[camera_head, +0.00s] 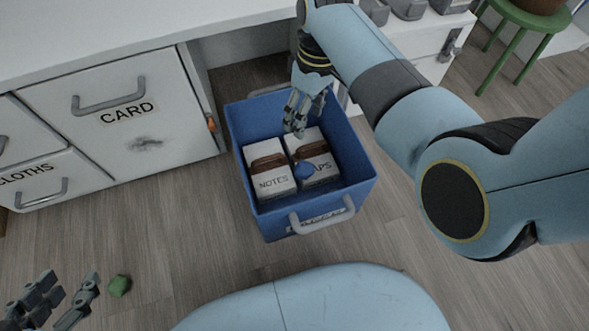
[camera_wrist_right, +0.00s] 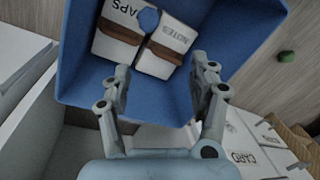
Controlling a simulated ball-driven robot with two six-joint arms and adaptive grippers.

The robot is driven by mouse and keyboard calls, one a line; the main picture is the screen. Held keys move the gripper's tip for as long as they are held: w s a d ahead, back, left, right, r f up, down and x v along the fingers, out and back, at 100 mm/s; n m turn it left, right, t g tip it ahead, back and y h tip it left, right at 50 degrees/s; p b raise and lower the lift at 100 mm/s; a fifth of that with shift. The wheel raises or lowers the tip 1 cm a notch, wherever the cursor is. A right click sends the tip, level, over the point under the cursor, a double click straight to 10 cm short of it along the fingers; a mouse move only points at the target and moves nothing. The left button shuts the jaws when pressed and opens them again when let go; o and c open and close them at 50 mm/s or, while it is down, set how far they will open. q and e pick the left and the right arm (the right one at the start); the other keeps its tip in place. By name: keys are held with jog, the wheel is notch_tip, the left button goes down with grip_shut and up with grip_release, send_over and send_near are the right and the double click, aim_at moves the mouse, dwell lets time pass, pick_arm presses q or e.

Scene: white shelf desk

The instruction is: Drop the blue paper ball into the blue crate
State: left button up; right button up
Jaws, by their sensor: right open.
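The blue paper ball (camera_head: 305,170) is inside the blue crate (camera_head: 358,188), at the front edge of the box whose label ends in "APS". It also shows in the right wrist view (camera_wrist_right: 149,19); I cannot tell whether it rests on the box or is in the air. The crate stands on the floor. My right gripper (camera_head: 295,129) is over the back part of the crate, pointing down, apart from the ball. In the right wrist view its fingers (camera_wrist_right: 160,68) are spread and empty. My left gripper (camera_head: 70,280) is at the bottom left, fingers apart, nothing between them.
The crate holds a "NOTES" box (camera_head: 274,183) and the "APS" box (camera_head: 322,180). A green crumpled ball (camera_head: 119,286) lies on the floor beside my left gripper. White drawers marked "CARD" (camera_head: 98,130) stand left of the crate. A green stool (camera_head: 530,18) stands at the back right.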

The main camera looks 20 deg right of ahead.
notch_tip(320, 180, up, 7)
jog(key=shift+w+d, duration=0.25)
jog(key=shift+d, duration=0.15)
